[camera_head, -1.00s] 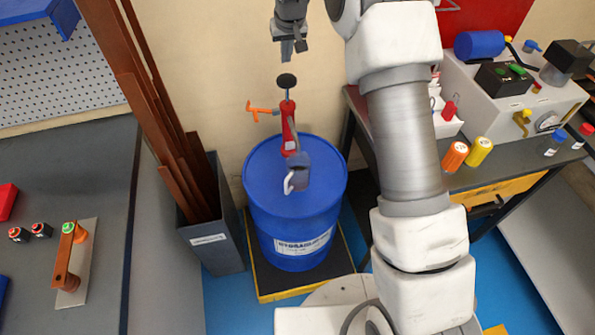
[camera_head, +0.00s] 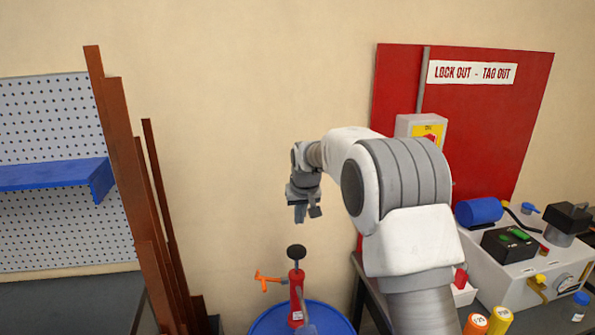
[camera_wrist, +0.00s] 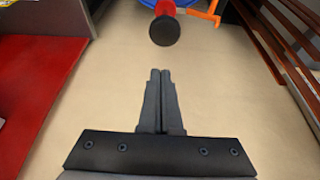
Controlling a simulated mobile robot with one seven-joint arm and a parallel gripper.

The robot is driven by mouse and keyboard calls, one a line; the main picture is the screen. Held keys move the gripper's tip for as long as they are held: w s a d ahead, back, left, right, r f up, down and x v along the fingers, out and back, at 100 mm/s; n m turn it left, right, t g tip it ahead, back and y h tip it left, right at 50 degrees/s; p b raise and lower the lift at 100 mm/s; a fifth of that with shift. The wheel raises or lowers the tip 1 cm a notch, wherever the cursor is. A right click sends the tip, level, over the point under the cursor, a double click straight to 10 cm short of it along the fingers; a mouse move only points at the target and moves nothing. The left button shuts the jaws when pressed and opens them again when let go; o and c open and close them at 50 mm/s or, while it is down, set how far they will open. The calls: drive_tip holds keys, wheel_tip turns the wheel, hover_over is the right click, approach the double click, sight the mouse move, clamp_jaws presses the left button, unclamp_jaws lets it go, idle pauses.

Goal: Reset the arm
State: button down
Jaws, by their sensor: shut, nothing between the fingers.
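My gripper (camera_head: 307,214) hangs in the air in the middle of the head view, in front of the beige wall. Its fingers point down and stand above the black knob (camera_head: 296,252) of a red pump (camera_head: 296,300), apart from it. In the wrist view the two fingers (camera_wrist: 159,76) lie together, with nothing between them. The black knob (camera_wrist: 164,30) also shows there, beyond the fingertips. My arm is bent, with its elbow to the right of the gripper.
The red pump has an orange handle (camera_head: 268,280) and stands on a blue drum (camera_head: 268,322). Brown bars (camera_head: 140,200) lean at left beside a pegboard with a blue shelf (camera_head: 55,175). A red lock-out board (camera_head: 485,130) and a bench machine (camera_head: 530,265) are at right.

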drive_tip(key=s+d+r+m, duration=0.1)
drive_tip(key=s+d+r, duration=0.3)
drive_tip(key=s+r, duration=0.45)
drive_tip(key=s+d+r, duration=0.5)
drive_tip(key=s+r, duration=0.1)
drive_tip(key=s, duration=0.6)
drive_tip(key=s+d+f, duration=0.2)
drive_tip(key=s, duration=0.9)
drive_tip(key=s+d+f+m+t, duration=0.1)
drive_tip(key=s+d+f, duration=0.1)
drive_tip(key=s, duration=0.9)
drive_tip(key=shift+h, duration=0.4)
drive_tip(key=shift+w, duration=0.15)
